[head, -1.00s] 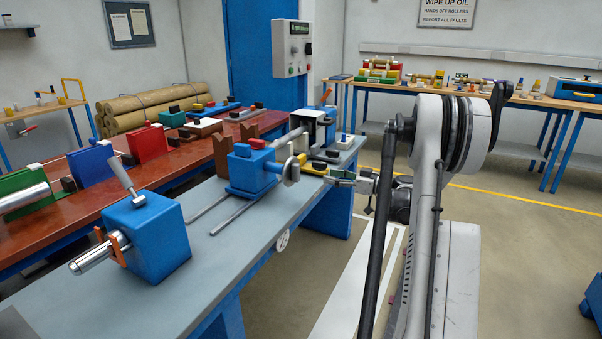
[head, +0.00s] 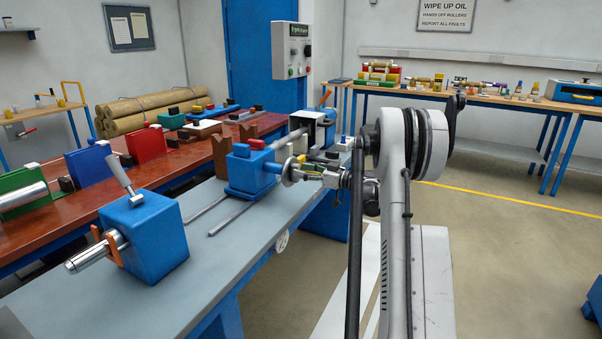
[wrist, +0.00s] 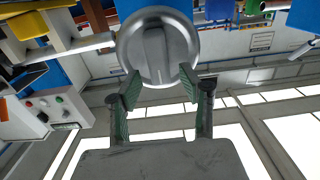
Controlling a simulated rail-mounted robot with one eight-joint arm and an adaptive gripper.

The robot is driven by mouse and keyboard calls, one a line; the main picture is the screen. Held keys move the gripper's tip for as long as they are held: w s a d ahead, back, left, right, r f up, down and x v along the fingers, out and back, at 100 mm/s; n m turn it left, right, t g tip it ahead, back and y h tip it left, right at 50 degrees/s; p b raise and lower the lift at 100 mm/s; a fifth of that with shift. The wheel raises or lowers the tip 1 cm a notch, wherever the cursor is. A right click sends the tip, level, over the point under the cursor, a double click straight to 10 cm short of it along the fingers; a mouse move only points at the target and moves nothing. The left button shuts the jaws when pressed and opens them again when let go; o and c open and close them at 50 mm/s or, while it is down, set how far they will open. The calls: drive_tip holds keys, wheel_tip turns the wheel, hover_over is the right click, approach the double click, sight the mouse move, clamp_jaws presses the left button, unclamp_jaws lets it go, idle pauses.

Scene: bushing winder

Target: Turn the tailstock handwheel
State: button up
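The tailstock is a blue block (head: 240,172) on the grey bench, with a small red part on top. Its handwheel (head: 288,171) is a round grey metal disc on the right-hand side of the block. In the wrist view the handwheel (wrist: 157,28) is seen face-on, with a raised bar across its middle. My gripper (wrist: 159,76) is open, its two green-padded fingers spread before the lower part of the disc, below the bar. In the head view my gripper (head: 302,173) is right beside the handwheel; I cannot tell whether it touches.
A blue headstock block (head: 145,240) with a lever stands at the bench's near end. Two rails (head: 230,217) run between the blocks. A control box (head: 291,50) hangs behind. A red-brown table (head: 60,215) lies left.

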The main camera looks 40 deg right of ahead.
drive_tip(key=shift+w+a, duration=0.2)
drive_tip(key=shift+w, duration=0.35)
clamp_jaws()
